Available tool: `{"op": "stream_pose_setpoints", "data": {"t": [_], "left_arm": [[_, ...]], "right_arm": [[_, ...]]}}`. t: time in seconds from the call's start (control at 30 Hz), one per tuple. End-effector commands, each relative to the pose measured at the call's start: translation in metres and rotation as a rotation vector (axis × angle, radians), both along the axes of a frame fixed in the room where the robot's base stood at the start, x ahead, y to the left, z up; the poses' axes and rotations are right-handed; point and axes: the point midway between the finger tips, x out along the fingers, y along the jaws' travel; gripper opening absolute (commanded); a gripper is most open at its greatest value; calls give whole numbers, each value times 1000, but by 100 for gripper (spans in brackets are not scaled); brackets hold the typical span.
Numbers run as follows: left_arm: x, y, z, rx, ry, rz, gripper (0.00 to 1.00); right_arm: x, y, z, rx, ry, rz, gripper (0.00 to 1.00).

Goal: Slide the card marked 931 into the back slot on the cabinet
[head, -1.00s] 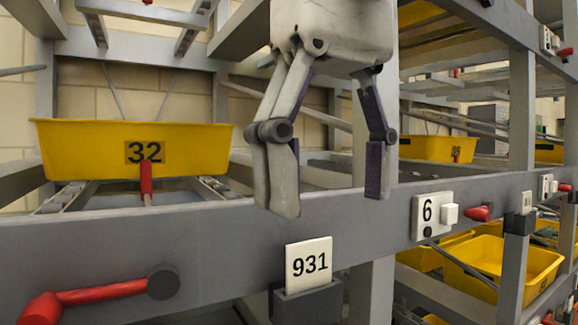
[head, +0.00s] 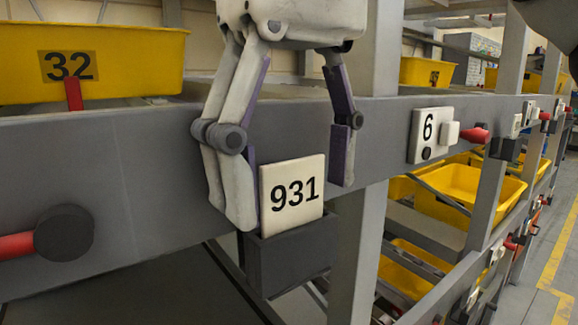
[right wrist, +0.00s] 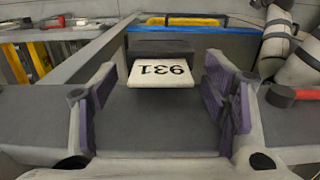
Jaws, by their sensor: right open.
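The white card marked 931 (head: 292,190) stands upright in a dark holder (head: 290,262) on the front of a grey rack beam. My right gripper (head: 291,202) hangs over it from above, open, with one finger on each side of the card. In the head view the left finger overlaps the card's left edge, and the right finger is apart from it. The right wrist view shows the card (right wrist: 160,72) upside down, beyond and between the open purple-padded fingers (right wrist: 160,85), with gaps on both sides. My left gripper is not in view. I cannot make out the cabinet's back slot.
A yellow tray marked 32 (head: 90,65) sits on the rack at left. A red bar with a dark round end (head: 64,232) juts from the beam. A panel marked 6 (head: 430,135) with a red knob is to the right. More yellow trays (head: 465,195) lie beyond an upright post.

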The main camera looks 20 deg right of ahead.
Motion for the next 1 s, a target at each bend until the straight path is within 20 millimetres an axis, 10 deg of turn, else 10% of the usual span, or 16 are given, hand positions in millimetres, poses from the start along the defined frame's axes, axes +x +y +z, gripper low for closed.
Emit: {"op": "stream_pose_setpoints", "data": {"t": [0.17, 0.47, 1.0], "left_arm": [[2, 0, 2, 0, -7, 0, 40], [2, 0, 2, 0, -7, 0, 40], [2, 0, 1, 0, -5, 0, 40]], "right_arm": [[-2, 0, 3, 0, -6, 0, 66], [-2, 1, 3, 2, -5, 2, 0], [-3, 4, 1, 2, 1, 10, 0]]}}
